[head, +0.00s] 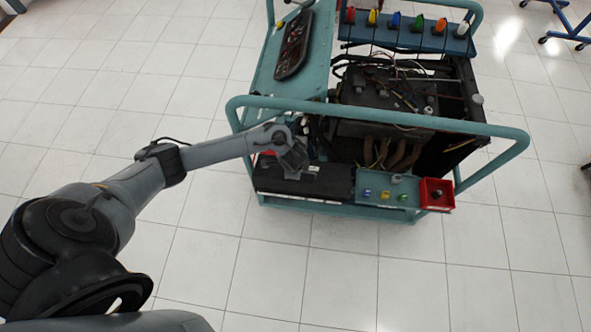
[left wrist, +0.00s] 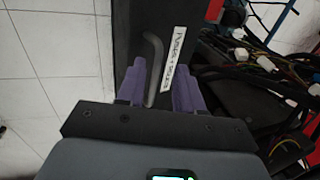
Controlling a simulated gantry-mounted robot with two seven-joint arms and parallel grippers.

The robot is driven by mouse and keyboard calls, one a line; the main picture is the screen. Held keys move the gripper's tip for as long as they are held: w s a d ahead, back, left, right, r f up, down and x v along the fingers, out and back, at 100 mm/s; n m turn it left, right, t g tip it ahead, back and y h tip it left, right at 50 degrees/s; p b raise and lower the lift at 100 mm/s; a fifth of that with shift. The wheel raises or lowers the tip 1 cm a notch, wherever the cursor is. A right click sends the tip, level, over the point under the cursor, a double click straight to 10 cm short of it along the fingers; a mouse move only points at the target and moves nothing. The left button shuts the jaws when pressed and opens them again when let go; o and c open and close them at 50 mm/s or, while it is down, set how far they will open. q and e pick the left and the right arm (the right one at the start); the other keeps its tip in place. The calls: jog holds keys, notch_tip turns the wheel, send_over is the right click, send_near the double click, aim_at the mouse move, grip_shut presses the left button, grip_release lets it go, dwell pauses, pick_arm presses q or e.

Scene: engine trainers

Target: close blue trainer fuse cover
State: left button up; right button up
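The teal engine trainer (head: 400,122) stands ahead of me. At its front left is a black fuse box with a black cover (head: 300,180). In the left wrist view the cover (left wrist: 142,18) carries a white label (left wrist: 173,58) and a bent grey handle (left wrist: 154,60). My left gripper (head: 294,160) is over the cover. In the left wrist view its purple fingers (left wrist: 160,88) stand apart, with the handle between them and nearer the left finger. I cannot tell whether they touch it, or how far the cover is shut. My right gripper is out of view.
A teal rail (head: 375,116) crosses above the trainer's front, close to my left arm. A panel with coloured knobs (head: 384,191) and a red box (head: 436,194) lie right of the cover. Loose wires (left wrist: 265,60) lie beside it. The floor in front is clear.

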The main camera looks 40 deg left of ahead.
pick_arm(q)
jog(key=shift+w+f, duration=0.1)
jog(key=shift+f, duration=0.1)
grip_shut()
dwell(1.4)
